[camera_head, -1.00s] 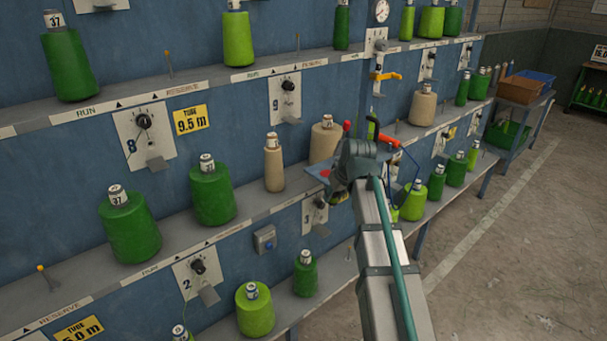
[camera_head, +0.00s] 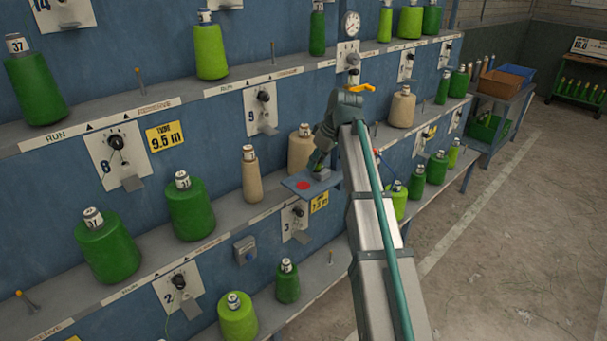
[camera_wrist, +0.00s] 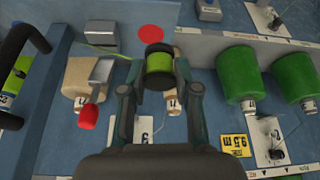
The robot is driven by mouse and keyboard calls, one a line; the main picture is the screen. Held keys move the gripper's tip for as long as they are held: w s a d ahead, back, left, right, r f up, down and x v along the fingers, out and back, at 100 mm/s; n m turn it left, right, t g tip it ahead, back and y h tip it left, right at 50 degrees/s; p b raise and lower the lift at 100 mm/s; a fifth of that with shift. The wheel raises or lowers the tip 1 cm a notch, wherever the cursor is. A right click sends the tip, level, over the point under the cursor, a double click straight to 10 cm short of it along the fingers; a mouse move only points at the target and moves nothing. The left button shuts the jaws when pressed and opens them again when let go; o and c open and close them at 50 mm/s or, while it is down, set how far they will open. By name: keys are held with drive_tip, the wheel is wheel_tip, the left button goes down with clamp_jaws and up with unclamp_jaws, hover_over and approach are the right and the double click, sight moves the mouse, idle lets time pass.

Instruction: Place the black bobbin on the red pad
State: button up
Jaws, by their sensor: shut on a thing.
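In the wrist view my gripper (camera_wrist: 160,68) is shut on the black bobbin (camera_wrist: 154,47), which has dark end flanges and bright green thread wound on it. The red pad (camera_wrist: 150,33) is a flat red disc just past the bobbin in that view, uncovered by it. In the head view the red pad (camera_head: 303,185) lies on a small blue shelf (camera_head: 325,184) jutting from the frame. My gripper (camera_head: 318,160) is just above and right of the pad there, pointing down. The bobbin is mostly hidden in the head view, and its height over the shelf is hard to judge.
A tan cone (camera_head: 301,148) and a slimmer tan cone (camera_head: 250,175) stand close behind and left of the small shelf. Large green cones (camera_head: 190,205) stand further left. A red-tipped lever (camera_wrist: 87,116) is near my gripper in the wrist view. Open floor (camera_head: 500,250) lies right.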

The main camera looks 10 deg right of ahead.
drive_tip(key=p, duration=0.3)
hover_over(300, 184)
drive_tip(key=s+d, duration=0.1)
drive_tip(key=f, duration=0.6)
drive_tip(key=shift+s+f, duration=0.2)
drive_tip(key=shift+f, duration=1.75)
drive_tip(key=shift+f, duration=0.1)
drive_tip(key=shift+f, duration=0.1)
drive_tip(key=o, duration=0.9)
drive_tip(key=shift+o, duration=0.2)
drive_tip(key=b+v, duration=0.2)
drive_tip(key=v, duration=1)
drive_tip(key=shift+b, duration=0.4)
